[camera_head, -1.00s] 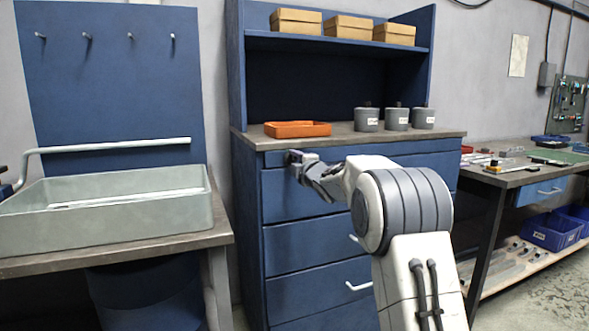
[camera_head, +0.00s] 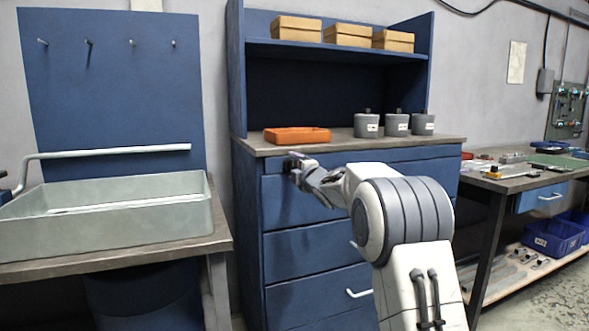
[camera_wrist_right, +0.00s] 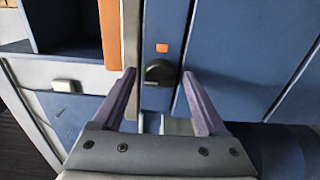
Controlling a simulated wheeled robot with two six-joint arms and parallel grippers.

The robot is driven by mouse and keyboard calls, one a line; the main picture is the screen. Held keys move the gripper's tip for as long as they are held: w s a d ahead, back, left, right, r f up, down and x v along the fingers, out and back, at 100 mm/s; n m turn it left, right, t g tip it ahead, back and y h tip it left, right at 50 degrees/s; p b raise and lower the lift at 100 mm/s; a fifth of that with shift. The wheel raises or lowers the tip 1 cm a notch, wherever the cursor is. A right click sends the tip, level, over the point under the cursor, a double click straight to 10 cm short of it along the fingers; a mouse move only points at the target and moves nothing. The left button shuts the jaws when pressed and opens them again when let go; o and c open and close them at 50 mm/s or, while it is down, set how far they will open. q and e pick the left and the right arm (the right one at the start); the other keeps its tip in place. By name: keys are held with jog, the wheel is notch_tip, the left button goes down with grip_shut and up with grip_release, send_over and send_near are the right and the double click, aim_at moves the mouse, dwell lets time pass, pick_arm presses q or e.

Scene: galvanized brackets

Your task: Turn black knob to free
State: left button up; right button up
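My right gripper (camera_wrist_right: 158,78) is open, with one purple-grey finger on each side of the knob. The fingertips appear level with the knob in the picture; whether they touch it I cannot tell. In the head view my right gripper (camera_head: 296,168) is at the upper left of the cabinet front, below the worktop, and the knob is not visible there. My left gripper is not in view.
An orange tray (camera_head: 297,135) sits on the cabinet worktop (camera_head: 345,144), just above the gripper. Several lidded grey pots (camera_head: 366,125) stand to its right. A grey sink (camera_head: 120,220) is at left, and a cluttered workbench (camera_head: 520,172) is at right.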

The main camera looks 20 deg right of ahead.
jog(key=s, duration=1)
jog(key=shift+s+d+b, duration=0.2)
jog(key=shift+s+b, duration=0.05)
jog(key=shift+b, duration=0.15)
